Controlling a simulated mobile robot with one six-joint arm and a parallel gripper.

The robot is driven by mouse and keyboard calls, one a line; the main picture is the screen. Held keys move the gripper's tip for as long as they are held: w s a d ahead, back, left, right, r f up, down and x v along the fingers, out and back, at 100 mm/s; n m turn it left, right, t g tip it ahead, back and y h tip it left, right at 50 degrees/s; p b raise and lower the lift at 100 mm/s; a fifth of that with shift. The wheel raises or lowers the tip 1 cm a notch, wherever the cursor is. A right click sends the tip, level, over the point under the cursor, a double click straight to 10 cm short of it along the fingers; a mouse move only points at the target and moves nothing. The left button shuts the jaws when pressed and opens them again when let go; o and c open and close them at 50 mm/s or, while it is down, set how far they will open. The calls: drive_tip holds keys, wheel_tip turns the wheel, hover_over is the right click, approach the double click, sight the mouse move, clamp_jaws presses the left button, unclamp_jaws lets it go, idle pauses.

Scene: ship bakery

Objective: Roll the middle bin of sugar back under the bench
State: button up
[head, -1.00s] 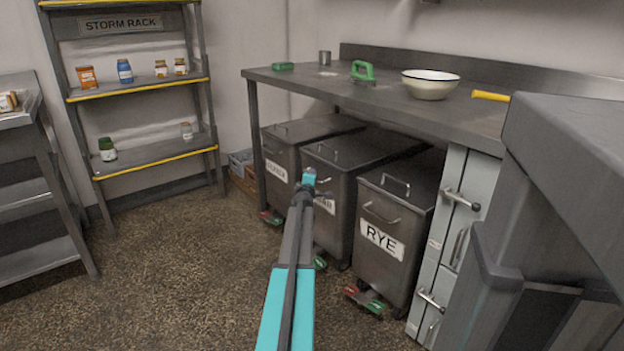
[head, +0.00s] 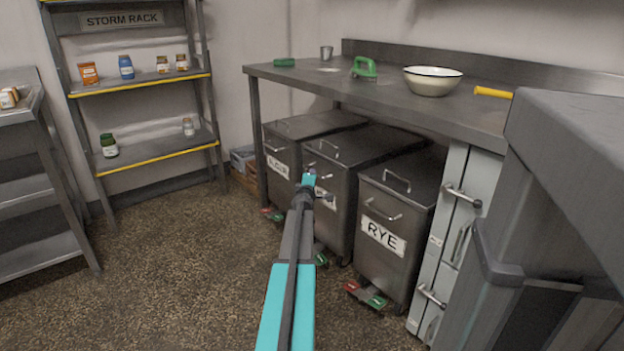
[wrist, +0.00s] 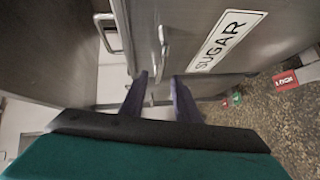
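The sugar bin (head: 340,222) is the middle one of three grey metal bins under the bench (head: 400,105). Its lid and upper front show in the head view, and my arm covers part of its front and label. In the wrist view its SUGAR label (wrist: 228,42) is readable, with the front handle (wrist: 163,45) beside it and the lid handle (wrist: 108,35) further left. My gripper (wrist: 159,80) is open, its two dark fingers apart at the near end of the front handle. I cannot tell whether they touch it.
The RYE bin (head: 395,230) stands to the right and another labelled bin (head: 285,160) to the left. Red and green pedals (head: 365,294) sit at the RYE bin's wheels. The storm rack (head: 150,155) stands at the back left. The floor (head: 180,265) in front is clear.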

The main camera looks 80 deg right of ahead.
drive_tip(key=shift+s+a+r, duration=0.15)
drive_tip(key=shift+a, duration=0.75)
drive_tip(key=shift+s+a+r, duration=0.15)
drive_tip(key=shift+a, duration=0.8)
drive_tip(key=shift+s+a+r, duration=0.15)
drive_tip(key=shift+a, duration=0.75)
drive_tip(key=shift+w, duration=0.15)
